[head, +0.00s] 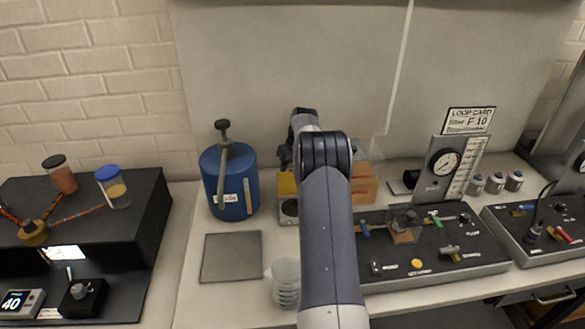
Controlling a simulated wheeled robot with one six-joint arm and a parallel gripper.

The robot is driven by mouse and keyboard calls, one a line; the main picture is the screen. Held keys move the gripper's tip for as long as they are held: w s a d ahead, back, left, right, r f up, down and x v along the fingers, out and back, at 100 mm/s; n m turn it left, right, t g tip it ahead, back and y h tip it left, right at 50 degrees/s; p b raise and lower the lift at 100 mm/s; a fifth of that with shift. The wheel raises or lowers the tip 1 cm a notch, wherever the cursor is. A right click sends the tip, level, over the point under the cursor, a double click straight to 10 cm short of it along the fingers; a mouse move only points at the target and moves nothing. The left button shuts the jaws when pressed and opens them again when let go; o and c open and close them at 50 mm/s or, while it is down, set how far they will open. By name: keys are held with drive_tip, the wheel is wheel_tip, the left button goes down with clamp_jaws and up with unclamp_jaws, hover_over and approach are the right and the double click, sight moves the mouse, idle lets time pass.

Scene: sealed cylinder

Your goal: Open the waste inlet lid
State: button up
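A blue cylinder (229,184) stands upright on the bench left of my arm. A grey bar and a black knob (223,125) sit across its top. Its white label is too small to read with certainty. I cannot tell for sure which part is the waste inlet lid; the top of the cylinder looks closed. My arm reaches up the middle of the view and bends behind its elbow. The dark end of the arm shows just right of the cylinder, apart from it. My gripper's fingers are hidden or too small to make out.
A grey square plate (231,257) and a clear beaker (286,283) are in front of the cylinder. Orange-brown boxes (362,184) are behind my arm. A black control panel (430,245) with valves and a gauge stand (447,165) fill the right. A black unit with jars (62,175) is at left.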

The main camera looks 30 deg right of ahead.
drive_tip(key=b+v, duration=0.1)
drive_tip(key=v, duration=0.9)
drive_tip(key=shift+r+b, duration=0.4)
drive_tip(key=shift+f, duration=0.15)
drive_tip(key=s+p+x, duration=0.1)
drive_tip(key=x, duration=0.8)
drive_tip(key=shift+a+f, duration=0.3)
drive_tip(key=shift+f, duration=0.15)
